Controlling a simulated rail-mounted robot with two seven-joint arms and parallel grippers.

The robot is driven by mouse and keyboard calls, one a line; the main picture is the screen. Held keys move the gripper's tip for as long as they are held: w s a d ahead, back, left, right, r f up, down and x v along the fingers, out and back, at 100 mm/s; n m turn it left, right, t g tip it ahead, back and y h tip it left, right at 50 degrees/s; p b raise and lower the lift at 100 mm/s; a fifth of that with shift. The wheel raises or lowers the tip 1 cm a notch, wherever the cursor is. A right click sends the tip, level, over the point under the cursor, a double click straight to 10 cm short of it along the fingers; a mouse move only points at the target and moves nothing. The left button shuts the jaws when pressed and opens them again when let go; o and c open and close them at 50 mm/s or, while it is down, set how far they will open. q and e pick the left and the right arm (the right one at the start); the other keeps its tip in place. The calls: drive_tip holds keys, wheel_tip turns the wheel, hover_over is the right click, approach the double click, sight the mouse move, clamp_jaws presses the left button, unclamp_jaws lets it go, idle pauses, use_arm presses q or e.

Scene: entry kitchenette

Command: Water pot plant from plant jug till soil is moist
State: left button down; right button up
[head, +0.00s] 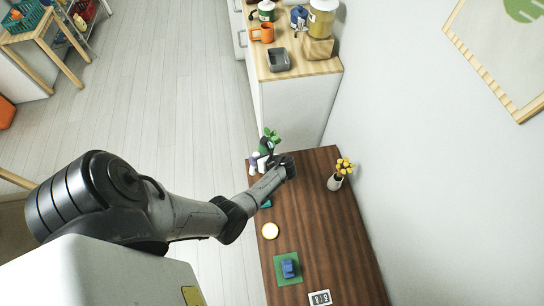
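A green leafy plant (271,136) shows at the far left corner of the dark wooden table, just beyond my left arm's end. Its pot and soil are hidden or too small to make out. A small white item (254,158) stands beside it on the left, partly behind my arm; I cannot tell whether it is the plant jug. My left gripper (287,167) is at the end of the arm over the table's far end, close to the plant. Its fingers are not clear, so I cannot tell whether it holds anything. My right gripper is not in view.
A counter beyond has an orange mug (266,33) and grey tray (279,60). A wall bounds the right.

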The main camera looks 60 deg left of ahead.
sight(256, 153)
use_arm(q)
drive_tip(key=shift+w+a+r+p, duration=0.1)
drive_tip(key=shift+w+r+p, duration=0.1)
drive_tip(key=shift+r+p, duration=0.4)
drive_tip(key=shift+r+m+g, duration=0.2)
drive_tip(key=shift+m+g, duration=0.1)
idle(0.3)
drive_tip(key=shift+w+a+p, duration=0.1)
drive_tip(key=shift+p, duration=0.25)
drive_tip(key=shift+w+a+r+h+p, duration=0.1)
drive_tip(key=shift+w+r+h+p, duration=0.05)
drive_tip(key=shift+r+h+p, duration=0.3)
drive_tip(key=shift+w+a+r+m+g, duration=0.1)
drive_tip(key=shift+w+r+m+g, duration=0.1)
drive_tip(key=shift+r+m+g, duration=0.15)
drive_tip(key=shift+p, duration=0.3)
idle(0.7)
